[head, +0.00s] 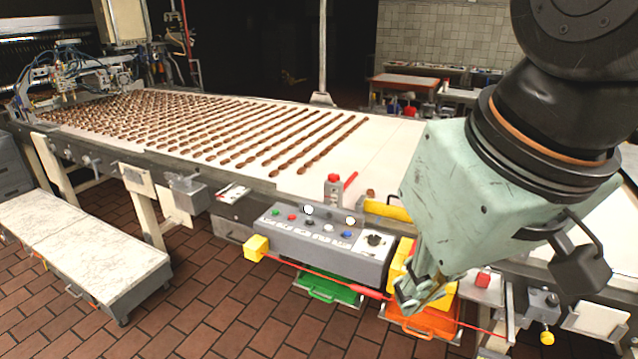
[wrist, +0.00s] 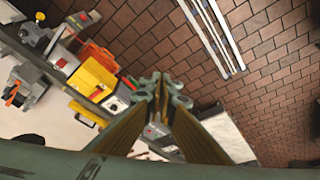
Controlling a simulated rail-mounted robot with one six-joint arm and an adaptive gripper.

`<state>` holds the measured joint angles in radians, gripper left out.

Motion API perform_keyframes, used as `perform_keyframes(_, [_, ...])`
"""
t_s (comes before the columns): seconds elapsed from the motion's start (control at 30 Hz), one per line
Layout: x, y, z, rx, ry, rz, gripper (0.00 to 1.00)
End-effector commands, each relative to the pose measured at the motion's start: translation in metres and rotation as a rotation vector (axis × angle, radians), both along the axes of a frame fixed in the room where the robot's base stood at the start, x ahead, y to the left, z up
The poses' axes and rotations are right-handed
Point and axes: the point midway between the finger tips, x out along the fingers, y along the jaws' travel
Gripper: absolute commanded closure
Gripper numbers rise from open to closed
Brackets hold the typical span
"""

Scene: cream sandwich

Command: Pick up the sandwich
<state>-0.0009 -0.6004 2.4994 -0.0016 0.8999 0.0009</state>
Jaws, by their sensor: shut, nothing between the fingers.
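Many brown sandwich pieces lie in long rows on the white conveyor belt (head: 385,150) in the head view. The nearest row of sandwiches (head: 318,147) ends left of my arm. My gripper (head: 408,305) hangs down at the front side of the conveyor, right of the control panel and in front of the orange tray, apart from the sandwiches. In the wrist view my gripper's fingertips (wrist: 160,84) are together with nothing between them. No sandwich can be made out in the wrist view.
A grey control panel (head: 325,238) with buttons is on the conveyor's front side. A green tray (head: 332,288) and an orange tray (head: 425,322) sit below it. A low marble-topped bench (head: 95,257) is at left. Brick floor is open in front.

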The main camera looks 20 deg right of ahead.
Motion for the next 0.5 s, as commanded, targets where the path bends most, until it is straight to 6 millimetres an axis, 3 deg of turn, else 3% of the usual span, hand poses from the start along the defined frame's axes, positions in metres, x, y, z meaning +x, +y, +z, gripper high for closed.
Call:
perform_keyframes(0.07, [0.0000,0.0000,0.0000,0.000,0.000,0.000,1.00])
perform_keyframes(0.4, [0.0000,0.0000,0.0000,0.000,0.000,0.000,0.69])
perform_keyframes(0.5, [0.0000,0.0000,0.0000,0.000,0.000,0.000,0.64])
